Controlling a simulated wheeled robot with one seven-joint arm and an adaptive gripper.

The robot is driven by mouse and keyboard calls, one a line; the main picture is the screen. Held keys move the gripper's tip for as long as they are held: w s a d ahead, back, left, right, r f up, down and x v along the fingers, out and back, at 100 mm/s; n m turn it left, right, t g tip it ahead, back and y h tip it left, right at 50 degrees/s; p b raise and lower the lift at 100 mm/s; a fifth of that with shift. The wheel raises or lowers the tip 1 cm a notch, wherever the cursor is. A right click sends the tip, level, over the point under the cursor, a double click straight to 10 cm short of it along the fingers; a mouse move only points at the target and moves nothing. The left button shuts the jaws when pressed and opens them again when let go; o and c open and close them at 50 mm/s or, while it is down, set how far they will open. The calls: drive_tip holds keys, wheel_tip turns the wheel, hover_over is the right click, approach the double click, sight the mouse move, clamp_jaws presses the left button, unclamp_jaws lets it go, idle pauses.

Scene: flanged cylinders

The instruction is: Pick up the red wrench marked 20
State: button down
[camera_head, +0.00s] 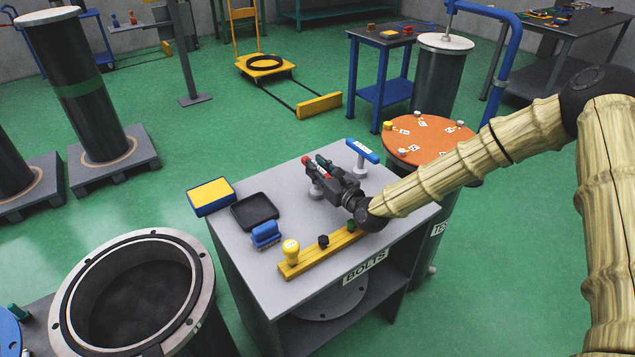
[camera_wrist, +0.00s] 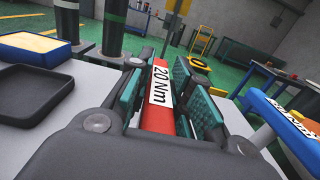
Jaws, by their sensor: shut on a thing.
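The red wrench (camera_wrist: 158,117) carries a white label reading "20 Nm" in the wrist view. My gripper (camera_wrist: 165,95) is shut on it, with a green-padded finger on each side of the red body. In the head view my gripper (camera_head: 328,172) is over the grey bench top, and the red end of the wrench (camera_head: 306,160) shows beyond the fingers. A grey stand (camera_head: 316,190) shows just under the wrench; I cannot tell whether the wrench still touches it. A blue wrench (camera_head: 362,150) rests on its own stand to the right.
An open flanged cylinder (camera_head: 205,290) stands at front left.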

drive_tip(key=shift+r, duration=0.5)
wheel_tip(320, 180, up, 2)
drive_tip(key=shift+r+b, duration=0.2)
drive_tip(key=shift+b, duration=0.35)
drive_tip(key=s+a+r+b, duration=0.1)
drive_tip(key=s+b, duration=0.1)
drive_tip(key=s, duration=1.4)
drive_tip(key=shift+a+r, duration=0.2)
drive_tip(key=shift+r, duration=0.15)
